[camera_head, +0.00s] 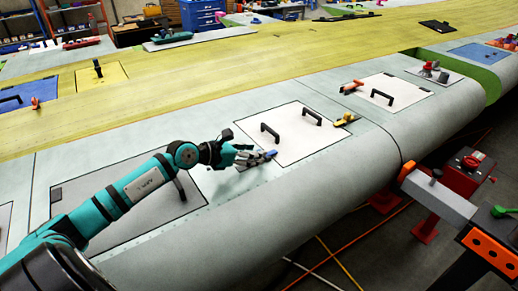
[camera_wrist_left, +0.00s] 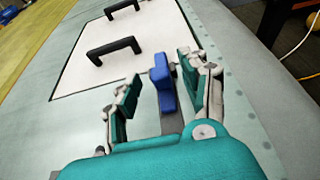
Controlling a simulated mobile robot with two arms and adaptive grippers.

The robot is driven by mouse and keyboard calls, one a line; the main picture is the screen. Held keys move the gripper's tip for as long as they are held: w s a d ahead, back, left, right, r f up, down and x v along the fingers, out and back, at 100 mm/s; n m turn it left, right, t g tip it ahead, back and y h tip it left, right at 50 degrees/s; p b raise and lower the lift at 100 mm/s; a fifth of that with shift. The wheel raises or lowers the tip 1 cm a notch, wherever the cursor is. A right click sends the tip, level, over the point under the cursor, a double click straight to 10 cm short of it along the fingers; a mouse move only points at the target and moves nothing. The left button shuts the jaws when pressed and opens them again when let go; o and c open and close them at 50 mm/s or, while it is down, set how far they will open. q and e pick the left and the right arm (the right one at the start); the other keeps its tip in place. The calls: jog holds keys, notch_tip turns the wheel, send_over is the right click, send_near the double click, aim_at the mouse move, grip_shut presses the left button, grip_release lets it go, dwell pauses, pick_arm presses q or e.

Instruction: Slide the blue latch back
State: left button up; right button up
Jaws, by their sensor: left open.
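The blue latch (camera_head: 270,154) sits at the near left corner of a white panel (camera_head: 290,150) on the wing. It also shows in the left wrist view (camera_wrist_left: 162,82) as a blue block on a dark grey base. My left gripper (camera_head: 256,157) reaches in from the left, just beside the latch. In the left wrist view my left gripper (camera_wrist_left: 162,95) is open, with one finger on each side of the latch. The latch lies between the fingers, nearer the right one; I cannot tell whether they touch. My right gripper is not in view.
Two black handles stand on the white panel, the nearer one (camera_wrist_left: 113,50) ahead of the fingers. A yellow latch (camera_head: 346,119) is at the panel's right edge. A grey panel (camera_head: 130,212) lies under my left arm. A red and grey jig support (camera_head: 463,173) stands at right.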

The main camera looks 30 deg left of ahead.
pick_arm(q)
jog(key=shift+x, duration=1.45)
jog(key=shift+c, duration=0.2)
jog(key=shift+a, duration=0.1)
grip_shut()
